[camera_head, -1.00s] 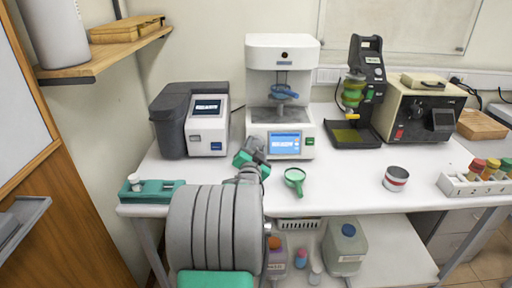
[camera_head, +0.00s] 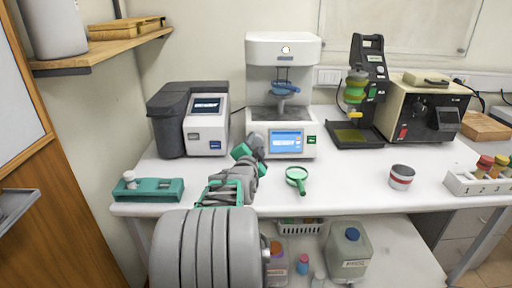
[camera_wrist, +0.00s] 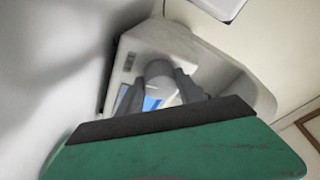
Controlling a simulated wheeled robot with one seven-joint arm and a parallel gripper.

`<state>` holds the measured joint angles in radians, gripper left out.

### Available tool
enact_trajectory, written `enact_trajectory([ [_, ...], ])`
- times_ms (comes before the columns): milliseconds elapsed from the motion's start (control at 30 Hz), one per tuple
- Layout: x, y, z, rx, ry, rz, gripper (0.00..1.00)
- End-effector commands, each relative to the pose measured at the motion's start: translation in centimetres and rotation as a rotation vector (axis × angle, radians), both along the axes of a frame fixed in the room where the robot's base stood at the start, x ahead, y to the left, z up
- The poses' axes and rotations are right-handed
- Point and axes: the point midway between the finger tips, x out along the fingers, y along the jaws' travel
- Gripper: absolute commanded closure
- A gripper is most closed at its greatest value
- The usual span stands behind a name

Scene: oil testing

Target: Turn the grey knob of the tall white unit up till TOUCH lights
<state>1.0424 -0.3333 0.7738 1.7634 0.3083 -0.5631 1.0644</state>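The tall white unit (camera_head: 262,55) stands at the back middle of the table. A round lamp (camera_head: 285,50) on its head shows bright white; any lettering is too small to read. Inside, a blue dish (camera_head: 283,87) sits raised on a grey post, close under the head. A blue screen (camera_head: 285,141) is on the front. My gripper (camera_head: 249,150) is at the unit's lower left. In the wrist view its two grey fingers (camera_wrist: 160,88) lie on both sides of the grey knob (camera_wrist: 158,70) and appear to touch it. The knob is hidden in the head view.
A grey-white device (camera_head: 207,128) stands to the left. A green-handled strainer (camera_head: 297,176) lies in front of the unit. A teal block (camera_head: 148,190) is at the table's left, a striped tin (camera_head: 401,177) to the right. A dark stand (camera_head: 355,137) is at back right.

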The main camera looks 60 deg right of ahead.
Motion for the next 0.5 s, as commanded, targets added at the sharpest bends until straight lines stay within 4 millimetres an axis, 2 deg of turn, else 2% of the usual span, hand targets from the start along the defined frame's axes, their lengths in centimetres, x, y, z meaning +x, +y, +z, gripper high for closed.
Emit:
enact_trajectory([
  [33,0.02,-0.01,0.04,-0.001,0.000,0.001,0.54],
  [267,0.01,-0.01,0.02,-0.001,0.001,0.001,0.36],
  [500,-0.01,0.08,0.02,-0.001,0.002,0.001,0.36],
])
